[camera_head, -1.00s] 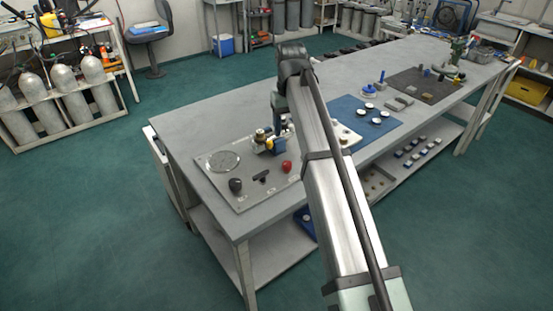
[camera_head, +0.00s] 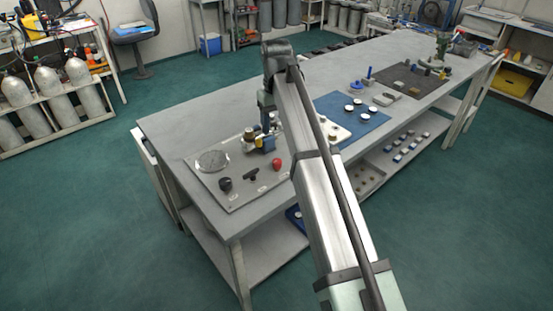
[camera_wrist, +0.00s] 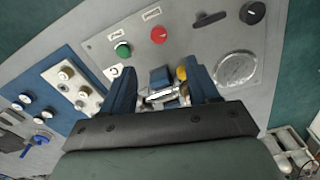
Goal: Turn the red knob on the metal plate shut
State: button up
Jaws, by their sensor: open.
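The red knob (camera_head: 276,164) sits at the right part of the grey metal plate (camera_head: 238,200) on the bench. In the wrist view the red knob (camera_wrist: 158,35) lies beyond the fingertips, with a green knob (camera_wrist: 122,50) to its left. My gripper (camera_wrist: 162,70) is open, its two blue fingers spread, and it is apart from the red knob. Between the fingers show a blue block (camera_wrist: 160,77) and a brass-coloured part (camera_wrist: 181,73); I cannot tell whether a finger touches them. In the head view my arm partly hides the plate's right side and the green knob.
A black lever (camera_head: 250,175), a black knob (camera_head: 225,184) and a round gauge (camera_head: 212,161) are on the same plate. A brass-topped fitting (camera_head: 249,133) stands at its back. A blue mat (camera_head: 345,103) with white round pieces lies to the right. The bench's left end is clear.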

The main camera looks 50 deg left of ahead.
aim_at(276, 161)
notch_tip(276, 161, down, 14)
jog(key=n, duration=0.7)
jog(key=shift+a+r+n, duration=0.1)
jog(key=shift+n, duration=0.2)
dwell(0.4)
jog(key=c, duration=1)
